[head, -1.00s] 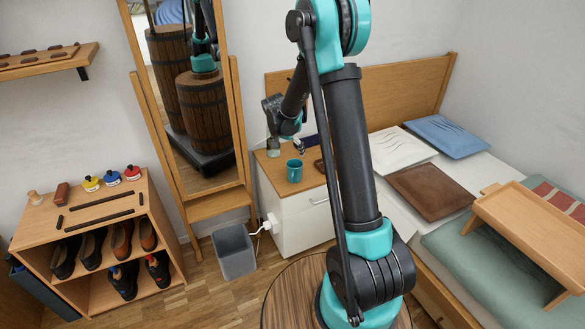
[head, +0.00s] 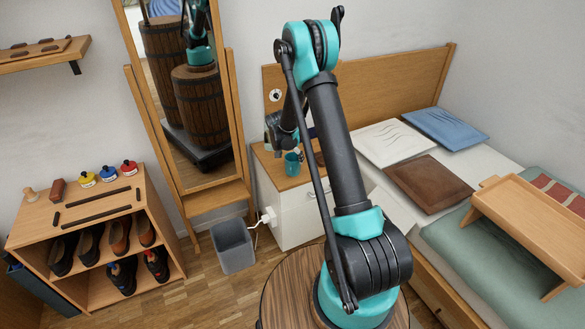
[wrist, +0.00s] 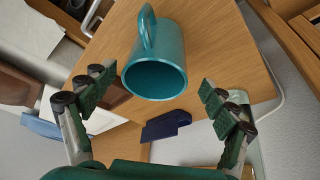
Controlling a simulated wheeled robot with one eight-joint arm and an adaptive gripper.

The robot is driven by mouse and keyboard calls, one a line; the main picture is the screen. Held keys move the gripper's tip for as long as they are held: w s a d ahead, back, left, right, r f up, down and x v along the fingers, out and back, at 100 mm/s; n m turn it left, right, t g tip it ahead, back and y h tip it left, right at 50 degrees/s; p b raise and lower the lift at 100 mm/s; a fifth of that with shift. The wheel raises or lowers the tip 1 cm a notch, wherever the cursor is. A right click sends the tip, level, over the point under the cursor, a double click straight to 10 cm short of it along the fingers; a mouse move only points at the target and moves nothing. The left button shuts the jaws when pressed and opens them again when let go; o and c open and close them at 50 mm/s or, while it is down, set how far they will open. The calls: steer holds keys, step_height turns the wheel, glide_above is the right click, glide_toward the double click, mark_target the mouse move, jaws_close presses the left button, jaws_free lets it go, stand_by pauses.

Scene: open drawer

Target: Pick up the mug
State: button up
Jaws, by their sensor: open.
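The teal mug (head: 292,164) stands on the wooden top of the white bedside cabinet (head: 300,222). In the wrist view the mug (wrist: 155,62) is between and just beyond my fingertips, its open mouth facing the camera and its handle toward the top of the picture. My gripper (wrist: 153,92) is open, with one finger on each side of the mug and a gap on both sides.
A dark blue object (wrist: 166,125) lies on the cabinet top near the mug. A brown object (head: 319,158) is to the mug's right. The standing mirror (head: 190,90) is left of the cabinet, a grey bin (head: 233,247) on the floor, and the bed's wooden headboard (head: 385,88) behind.

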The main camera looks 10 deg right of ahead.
steer(key=shift+x, duration=2.8)
steer(key=shift+s+d, duration=0.15)
steer(key=shift+d, duration=0.05)
steer(key=c, duration=1.5)
steer(key=shift+c, duration=0.2)
steer(key=shift+r, duration=0.15)
